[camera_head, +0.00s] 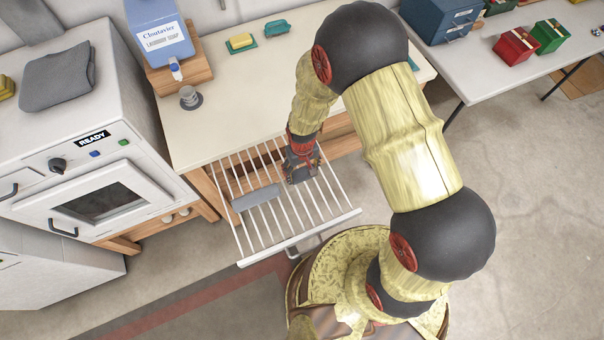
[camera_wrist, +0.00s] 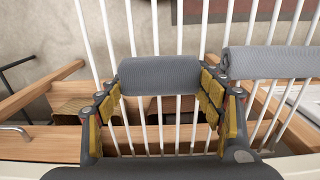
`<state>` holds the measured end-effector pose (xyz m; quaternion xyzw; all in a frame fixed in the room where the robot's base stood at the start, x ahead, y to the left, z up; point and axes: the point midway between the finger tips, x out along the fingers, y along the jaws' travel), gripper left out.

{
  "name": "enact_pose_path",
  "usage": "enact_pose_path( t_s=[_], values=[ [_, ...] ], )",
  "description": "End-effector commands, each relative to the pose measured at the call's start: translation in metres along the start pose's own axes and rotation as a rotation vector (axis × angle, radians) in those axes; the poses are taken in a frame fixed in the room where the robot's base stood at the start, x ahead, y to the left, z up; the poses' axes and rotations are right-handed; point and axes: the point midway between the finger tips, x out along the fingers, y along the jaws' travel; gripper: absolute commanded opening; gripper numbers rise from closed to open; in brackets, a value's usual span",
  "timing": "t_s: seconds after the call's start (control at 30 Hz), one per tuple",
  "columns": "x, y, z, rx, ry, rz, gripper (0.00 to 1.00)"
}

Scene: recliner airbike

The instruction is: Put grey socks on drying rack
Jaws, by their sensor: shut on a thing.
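The white wire drying rack (camera_head: 330,222) extends from the front of the table and fills much of the wrist view (camera_wrist: 182,40). One grey rolled sock (camera_head: 257,197) lies across its bars on the left side; it shows at the right of the wrist view (camera_wrist: 270,61). My gripper (camera_head: 301,173) is over the middle of the rack. In the wrist view its fingers are shut on another grey sock (camera_wrist: 160,75), held crosswise in front of the bars. I cannot tell whether the held sock touches the bars. In the head view my gripper mostly hides it.
A white machine (camera_head: 95,130) with a folded grey cloth (camera_head: 57,81) on top stands at the left. The table holds a blue soap box (camera_head: 160,35), a yellow sponge (camera_head: 240,41) and a grey metal object (camera_head: 190,96). Rack bars right of my gripper are bare.

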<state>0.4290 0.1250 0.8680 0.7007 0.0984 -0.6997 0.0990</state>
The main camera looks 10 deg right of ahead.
Motion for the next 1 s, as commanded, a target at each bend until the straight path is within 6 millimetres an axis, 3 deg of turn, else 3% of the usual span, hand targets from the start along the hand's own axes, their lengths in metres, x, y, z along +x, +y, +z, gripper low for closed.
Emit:
enact_pose_path(
  t_s=[0.2,0.57,0.6,0.9,1.0],
  values=[
    [0.030,-0.001,0.001,0.000,-0.002,0.000,0.46],
    [0.034,-0.001,0.001,0.000,-0.001,0.000,0.46],
    [0.033,-0.001,0.001,0.000,-0.001,0.000,0.69],
    [0.033,-0.001,0.001,0.000,-0.001,0.000,0.86],
    [0.033,-0.001,0.001,0.000,-0.001,0.000,0.86]
  ],
)
